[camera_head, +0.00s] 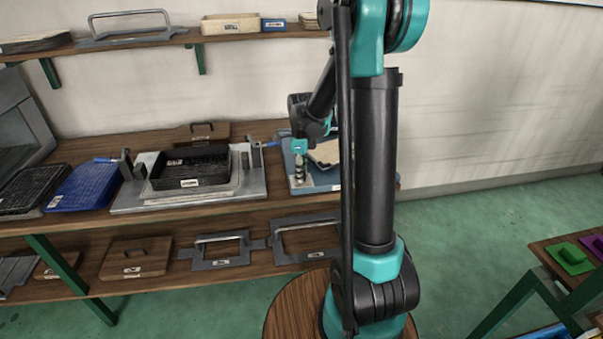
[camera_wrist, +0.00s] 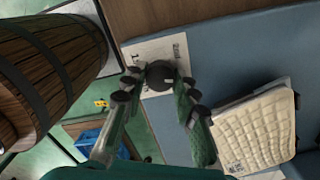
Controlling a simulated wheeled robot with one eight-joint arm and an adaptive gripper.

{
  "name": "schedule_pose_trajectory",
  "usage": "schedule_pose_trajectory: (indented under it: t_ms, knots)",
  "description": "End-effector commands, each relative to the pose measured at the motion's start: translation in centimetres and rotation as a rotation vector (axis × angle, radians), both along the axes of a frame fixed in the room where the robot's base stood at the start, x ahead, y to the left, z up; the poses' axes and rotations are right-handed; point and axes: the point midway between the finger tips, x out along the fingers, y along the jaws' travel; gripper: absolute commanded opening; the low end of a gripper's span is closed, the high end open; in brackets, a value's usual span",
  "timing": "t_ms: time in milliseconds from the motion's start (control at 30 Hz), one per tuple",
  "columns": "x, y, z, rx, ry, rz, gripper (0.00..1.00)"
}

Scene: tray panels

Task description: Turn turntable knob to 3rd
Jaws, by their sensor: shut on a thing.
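The knob (camera_wrist: 160,73) is a small dark round one in the wrist view, with a pale mark on its edge. It stands on a white printed label (camera_wrist: 148,52) on a blue panel (camera_wrist: 215,65). My gripper (camera_wrist: 157,84) has its two fingers around the knob, one on each side, shut on it. In the head view my gripper (camera_head: 300,172) points down at the left part of the blue panel (camera_head: 325,181), and the knob is hidden there. The label's numbers are too small and partly covered to read.
A cream ribbed pad (camera_wrist: 255,125) lies on the panel right of my gripper. A wooden barrel (camera_wrist: 50,70) is at the wrist view's left. In the head view a black tray (camera_head: 190,172) sits on a grey fixture (camera_head: 127,204) to the left. A shelf (camera_head: 120,47) runs above.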

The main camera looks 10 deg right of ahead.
Motion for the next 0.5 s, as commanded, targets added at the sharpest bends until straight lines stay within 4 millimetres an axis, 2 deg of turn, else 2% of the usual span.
schedule_pose_trajectory:
  t_ms: [200, 500]
  knots:
    - [0.06, -0.01, 0.02, 0.000, -0.001, -0.161, 0.00]
    - [0.06, -0.01, 0.02, 0.000, -0.001, -0.293, 0.00]
